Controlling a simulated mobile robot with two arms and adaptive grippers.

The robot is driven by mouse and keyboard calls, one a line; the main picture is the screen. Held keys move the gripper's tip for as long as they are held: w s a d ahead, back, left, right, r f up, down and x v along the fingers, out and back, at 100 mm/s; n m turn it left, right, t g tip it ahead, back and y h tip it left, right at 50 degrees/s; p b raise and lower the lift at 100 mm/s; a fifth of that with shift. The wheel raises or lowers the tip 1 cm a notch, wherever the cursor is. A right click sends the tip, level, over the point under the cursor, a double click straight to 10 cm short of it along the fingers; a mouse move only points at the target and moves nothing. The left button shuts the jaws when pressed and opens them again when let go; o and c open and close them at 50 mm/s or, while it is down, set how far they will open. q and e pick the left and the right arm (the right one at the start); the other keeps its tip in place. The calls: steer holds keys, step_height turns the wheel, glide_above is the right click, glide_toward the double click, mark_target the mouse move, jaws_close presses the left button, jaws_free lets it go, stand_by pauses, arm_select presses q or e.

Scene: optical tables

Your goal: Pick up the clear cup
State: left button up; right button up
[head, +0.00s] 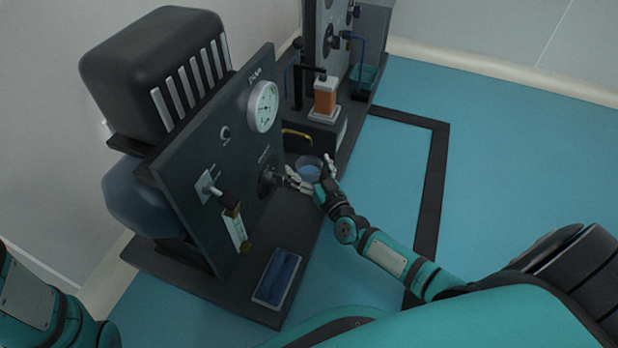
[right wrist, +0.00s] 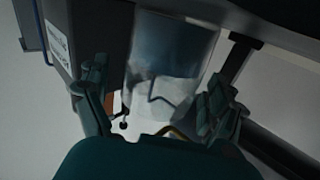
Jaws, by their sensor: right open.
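The clear cup (head: 309,166) stands on the dark bench beside the gauge panel, at the middle of the head view. Its rim and bluish inside show there. In the right wrist view the clear cup (right wrist: 168,70) is see-through and lies ahead, between the two fingers. My right gripper (head: 312,178) is open, with one finger on each side of the cup. The right gripper (right wrist: 160,108) also shows its spread fingers in the wrist view. I cannot tell whether they touch the cup. My left gripper is out of the head view; only part of my left arm shows at lower left.
The dark panel (head: 205,160) with a round gauge (head: 263,107) and a lever rises left of the cup. An orange container (head: 326,95) stands behind it. A blue tray (head: 277,278) lies at the bench's front. Blue floor is open to the right.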

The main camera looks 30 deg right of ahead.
steer(key=c, duration=1.3)
steer(key=shift+r, duration=0.1)
steer(key=shift+c, duration=0.2)
